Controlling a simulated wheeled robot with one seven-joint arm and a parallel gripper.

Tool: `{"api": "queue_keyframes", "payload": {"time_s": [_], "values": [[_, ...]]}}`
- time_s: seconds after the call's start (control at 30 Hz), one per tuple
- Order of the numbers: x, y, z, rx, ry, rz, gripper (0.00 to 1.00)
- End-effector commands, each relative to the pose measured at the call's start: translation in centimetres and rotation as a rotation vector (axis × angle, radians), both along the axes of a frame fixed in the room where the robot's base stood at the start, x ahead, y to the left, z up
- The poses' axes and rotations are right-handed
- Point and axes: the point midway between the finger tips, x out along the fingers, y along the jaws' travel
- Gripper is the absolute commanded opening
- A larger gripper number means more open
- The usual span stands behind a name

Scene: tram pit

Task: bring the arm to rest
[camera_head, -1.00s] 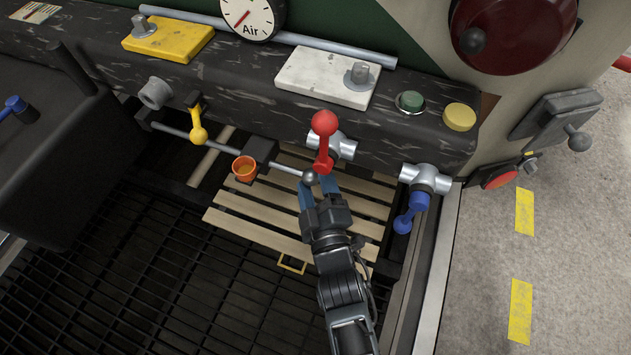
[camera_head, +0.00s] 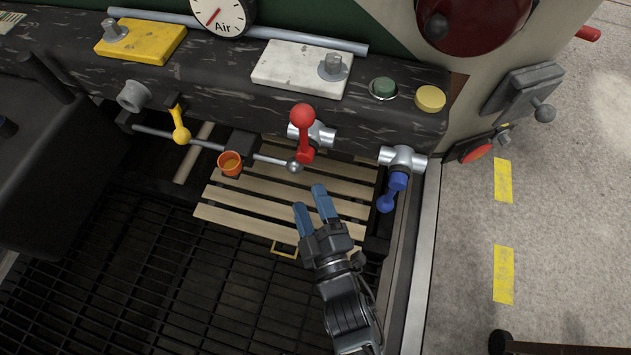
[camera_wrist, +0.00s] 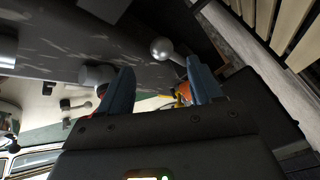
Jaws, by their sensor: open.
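My gripper (camera_head: 311,208) is open and empty, with blue fingers. In the head view it hangs over the wooden slats, below the rod's grey ball end (camera_head: 294,166) and the red-knobbed lever (camera_head: 303,130), apart from both. In the wrist view my gripper (camera_wrist: 160,88) has its two fingers spread, with the grey ball (camera_wrist: 162,48) seen beyond and between them. Part of an orange thing (camera_wrist: 184,90) shows beside the right finger.
A blue-knobbed lever (camera_head: 391,190) hangs right of my gripper. An orange cup (camera_head: 230,163) and a yellow-knobbed lever (camera_head: 180,130) are to the left. Wooden slats (camera_head: 250,211) lie below. The dark beam (camera_head: 220,85) carries a green button (camera_head: 383,88) and yellow button (camera_head: 430,98).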

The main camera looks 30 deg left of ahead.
Motion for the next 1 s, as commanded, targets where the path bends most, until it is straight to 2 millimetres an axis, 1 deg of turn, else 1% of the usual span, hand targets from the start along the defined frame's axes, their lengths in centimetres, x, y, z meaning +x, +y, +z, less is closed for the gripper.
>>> {"api": "queue_keyframes", "payload": {"time_s": [0.27, 0.37, 0.47, 0.57, 0.6, 0.67, 0.7, 0.77, 0.8, 0.87, 0.9, 1.0], "values": [[0.0, -0.1, 0.0, 0.001, 0.002, -0.001, 0.65], [-0.3, -1.3, -0.1, 0.011, 0.021, -0.020, 0.65], [-1.2, -4.4, -0.2, 0.041, 0.071, -0.070, 0.65], [-2.7, -8.9, -0.1, 0.093, 0.147, -0.146, 0.65], [-3.5, -10.8, 0.2, 0.118, 0.180, -0.181, 0.65], [-4.8, -13.6, 0.7, 0.158, 0.227, -0.234, 0.65], [-5.6, -15.3, 1.2, 0.185, 0.255, -0.269, 0.65], [-7.0, -17.8, 1.9, 0.229, 0.299, -0.322, 0.65], [-8.0, -19.4, 2.5, 0.256, 0.327, -0.356, 0.65], [-9.4, -21.6, 3.6, 0.303, 0.366, -0.408, 0.65], [-10.4, -23.0, 4.3, 0.333, 0.389, -0.442, 0.65], [-13.0, -26.2, 6.4, 0.412, 0.448, -0.528, 0.65]]}}
